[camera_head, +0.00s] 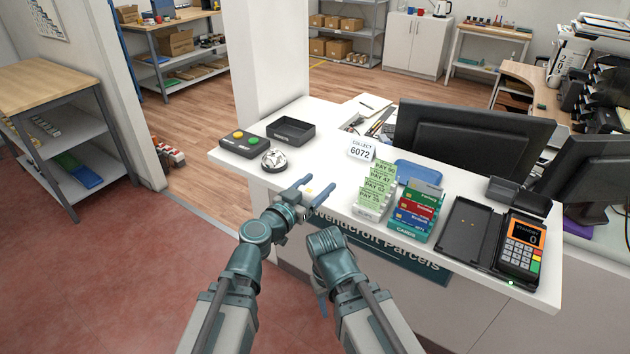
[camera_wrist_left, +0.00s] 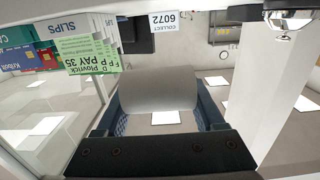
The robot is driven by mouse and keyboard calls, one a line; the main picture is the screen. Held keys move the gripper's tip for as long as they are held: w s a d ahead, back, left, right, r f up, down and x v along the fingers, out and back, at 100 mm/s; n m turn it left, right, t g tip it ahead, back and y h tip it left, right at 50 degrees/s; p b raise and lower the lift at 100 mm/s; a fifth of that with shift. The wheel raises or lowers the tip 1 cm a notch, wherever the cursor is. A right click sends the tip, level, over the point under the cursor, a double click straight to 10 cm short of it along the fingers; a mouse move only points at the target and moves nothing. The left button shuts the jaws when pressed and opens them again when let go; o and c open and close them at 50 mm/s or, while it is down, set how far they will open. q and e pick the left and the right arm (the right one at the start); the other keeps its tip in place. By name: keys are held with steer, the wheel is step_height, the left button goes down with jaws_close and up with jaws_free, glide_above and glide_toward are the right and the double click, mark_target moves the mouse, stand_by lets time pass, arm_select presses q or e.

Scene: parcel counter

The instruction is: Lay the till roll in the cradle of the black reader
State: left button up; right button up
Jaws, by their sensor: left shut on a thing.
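The black card reader (camera_head: 522,245), with an orange screen and keypad, sits at the right end of the white counter. A dark hollow part (camera_head: 530,200) shows at its back; I cannot tell for sure that it is the cradle. My left gripper (camera_head: 315,187) is above the counter's front edge, far left of the reader. In the left wrist view, a pale grey-white rounded thing, seemingly the till roll (camera_wrist_left: 157,88), is between its blue fingers. My right gripper (camera_head: 321,290) is low in front of the counter; its fingers are mostly hidden.
A slip rack (camera_head: 370,208), a card rack (camera_head: 410,228) and a flat black tray (camera_head: 466,235) stand between my left gripper and the reader. A bell (camera_head: 274,160), button box (camera_head: 244,143) and black bin (camera_head: 291,131) are at the left. Monitors (camera_head: 470,125) stand behind.

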step_height(320, 180, up, 6)
steer(key=p, duration=0.6)
step_height(320, 180, down, 6)
steer(key=b, duration=0.6)
steer(key=shift+w+f, duration=0.15)
steer(key=shift+w, duration=0.05)
